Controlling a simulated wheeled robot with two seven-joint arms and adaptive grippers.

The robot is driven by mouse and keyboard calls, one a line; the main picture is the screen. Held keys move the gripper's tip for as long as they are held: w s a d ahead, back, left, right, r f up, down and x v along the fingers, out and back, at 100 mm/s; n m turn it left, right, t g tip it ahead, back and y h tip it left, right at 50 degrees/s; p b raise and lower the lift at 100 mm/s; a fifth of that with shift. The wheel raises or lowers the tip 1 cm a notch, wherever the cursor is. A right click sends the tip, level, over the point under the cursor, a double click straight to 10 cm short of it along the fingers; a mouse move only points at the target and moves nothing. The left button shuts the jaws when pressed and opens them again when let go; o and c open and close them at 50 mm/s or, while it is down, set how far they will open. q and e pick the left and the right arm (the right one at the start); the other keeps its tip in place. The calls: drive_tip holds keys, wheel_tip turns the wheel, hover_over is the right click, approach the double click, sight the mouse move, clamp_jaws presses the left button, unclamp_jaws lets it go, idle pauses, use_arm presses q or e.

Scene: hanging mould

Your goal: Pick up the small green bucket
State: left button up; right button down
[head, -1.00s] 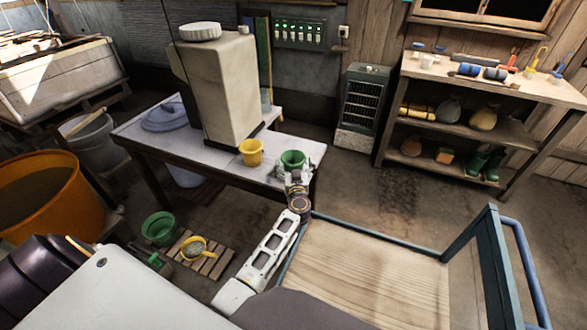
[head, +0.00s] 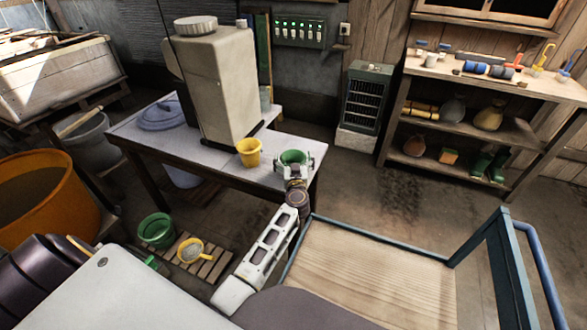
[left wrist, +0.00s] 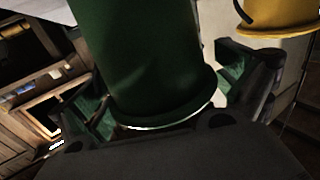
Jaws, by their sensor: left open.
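The small green bucket (head: 292,157) stands on the right end of the grey table in the head view. My left gripper (head: 292,166) is at the bucket, with its open fingers on either side of it. In the left wrist view the bucket (left wrist: 145,60) fills the middle, its rim toward the gripper's palm. The left fingers (left wrist: 165,95) flank it, and a gap shows beside the right-hand finger. Whether either finger touches the bucket is hard to tell. My right gripper does not show.
A yellow bucket (head: 249,152) stands left of the green one, before a large beige container (head: 222,85). A wooden-decked cart (head: 370,270) with a blue frame is at the front right. A larger green tub (head: 157,230) and a yellow sieve (head: 192,250) sit low at the left.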

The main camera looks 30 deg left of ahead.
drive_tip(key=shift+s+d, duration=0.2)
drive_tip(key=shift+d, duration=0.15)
use_arm(q)
drive_tip(key=c, duration=1.4)
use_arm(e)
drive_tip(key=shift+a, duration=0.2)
use_arm(q)
drive_tip(key=shift+o, duration=0.2)
drive_tip(key=shift+r, duration=0.2)
